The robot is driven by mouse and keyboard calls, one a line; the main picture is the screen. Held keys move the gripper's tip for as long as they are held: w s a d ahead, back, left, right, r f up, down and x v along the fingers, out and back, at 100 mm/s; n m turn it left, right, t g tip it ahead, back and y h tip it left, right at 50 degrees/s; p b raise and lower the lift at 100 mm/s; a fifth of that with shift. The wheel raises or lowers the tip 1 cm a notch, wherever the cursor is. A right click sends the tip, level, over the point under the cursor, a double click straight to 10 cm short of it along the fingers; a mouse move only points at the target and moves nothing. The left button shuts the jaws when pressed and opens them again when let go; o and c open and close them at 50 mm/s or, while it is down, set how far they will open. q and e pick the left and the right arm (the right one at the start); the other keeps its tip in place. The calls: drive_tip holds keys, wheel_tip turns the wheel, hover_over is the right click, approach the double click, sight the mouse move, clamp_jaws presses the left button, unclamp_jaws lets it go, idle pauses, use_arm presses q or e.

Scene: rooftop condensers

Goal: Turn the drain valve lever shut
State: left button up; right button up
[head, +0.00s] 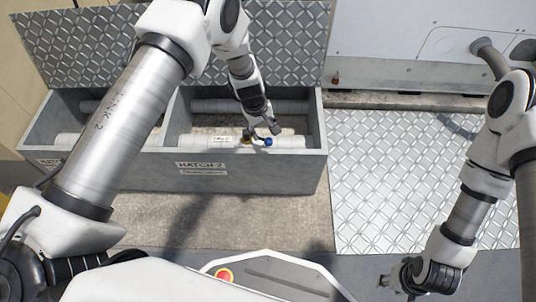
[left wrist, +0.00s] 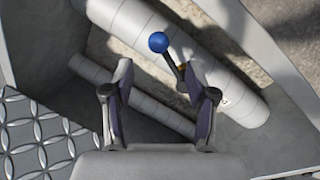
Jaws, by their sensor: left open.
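The drain valve lever has a blue ball knob (head: 268,142) and sits on the white pipe (head: 292,142) in the right compartment of the open box. In the left wrist view, the blue knob (left wrist: 158,42) shows just beyond the fingertips. Its dark stem (left wrist: 171,64) slants down right to the valve, close to the right finger, which partly hides the valve. My left gripper (head: 262,128) reaches down into the box; in the left wrist view its fingers (left wrist: 160,75) are apart and hold nothing. My right gripper (head: 398,282) is low on the right, far from the valve, too small to judge.
The grey box (head: 255,173) is labelled HATCH 2 on its front, with its diamond-plate lid (head: 285,45) raised behind. A divider (head: 167,118) separates it from the left compartment. A second pipe runs behind. Diamond-plate flooring (head: 385,185) lies clear at right.

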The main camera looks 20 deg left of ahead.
sight(268, 139)
use_arm(q)
drive_tip(key=f+b, duration=0.1)
drive_tip(key=f, duration=0.1)
drive_tip(key=w+f+b, duration=0.1)
drive_tip(key=f, duration=0.2)
drive_tip(key=d+f+b, duration=0.1)
drive_tip(key=f, duration=0.1)
drive_tip(key=shift+w+f, duration=0.15)
drive_tip(key=shift+f, duration=0.1)
drive_tip(key=shift+r, duration=0.1)
clamp_jaws()
